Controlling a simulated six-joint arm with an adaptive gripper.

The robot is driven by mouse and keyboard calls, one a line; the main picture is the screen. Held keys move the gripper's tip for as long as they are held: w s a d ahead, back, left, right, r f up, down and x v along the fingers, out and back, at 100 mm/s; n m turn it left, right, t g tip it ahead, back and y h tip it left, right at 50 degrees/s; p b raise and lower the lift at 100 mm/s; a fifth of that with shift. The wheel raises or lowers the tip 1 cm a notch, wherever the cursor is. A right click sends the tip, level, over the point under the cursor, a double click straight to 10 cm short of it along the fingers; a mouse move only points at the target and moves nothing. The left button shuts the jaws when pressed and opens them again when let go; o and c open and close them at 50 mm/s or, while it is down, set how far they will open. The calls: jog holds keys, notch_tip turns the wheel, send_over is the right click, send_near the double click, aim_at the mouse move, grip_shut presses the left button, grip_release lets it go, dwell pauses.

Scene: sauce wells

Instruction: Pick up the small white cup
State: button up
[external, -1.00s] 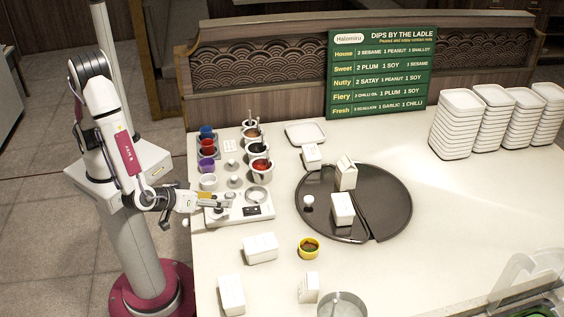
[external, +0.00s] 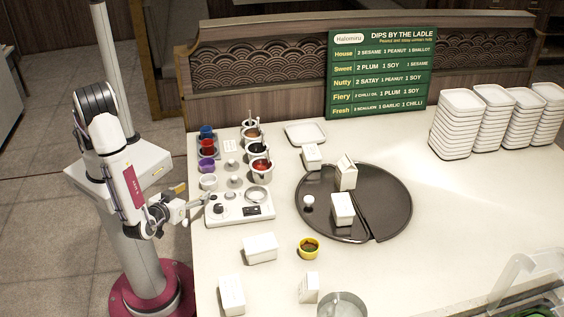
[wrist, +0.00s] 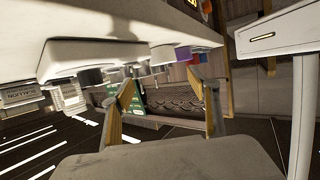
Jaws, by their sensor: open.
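A small white cup (external: 208,182) stands at the left edge of the counter, in front of the purple cup (external: 206,166). A small white round item (external: 308,202) also sits on the dark round tray; I cannot tell whether it is a cup. My gripper (external: 192,196) is open and empty, just off the counter's left edge, below and left of the white cup. In the wrist view the open fingers (wrist: 160,90) have nothing between them.
A white device with a dial (external: 238,207) lies right of my gripper. Sauce pots (external: 261,168) and red and blue cups stand behind it. The dark tray (external: 385,195) holds white cartons.

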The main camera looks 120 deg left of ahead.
send_near(212, 179)
jog(key=shift+w+a+f, duration=0.1)
jog(key=shift+w+a, duration=0.05)
jog(key=shift+a, duration=0.4)
jog(key=shift+w+a+f, duration=0.1)
jog(key=shift+w+a, duration=0.1)
jog(key=shift+a, duration=0.35)
jog(key=shift+s+a+f, duration=0.3)
jog(key=shift+s+a, duration=0.05)
jog(key=shift+a, duration=0.3)
jog(key=shift+s+a+f, duration=0.3)
jog(key=shift+s+a, duration=0.05)
jog(key=shift+a, duration=0.3)
jog(key=shift+x, duration=1.05)
jog(key=c, duration=1.2)
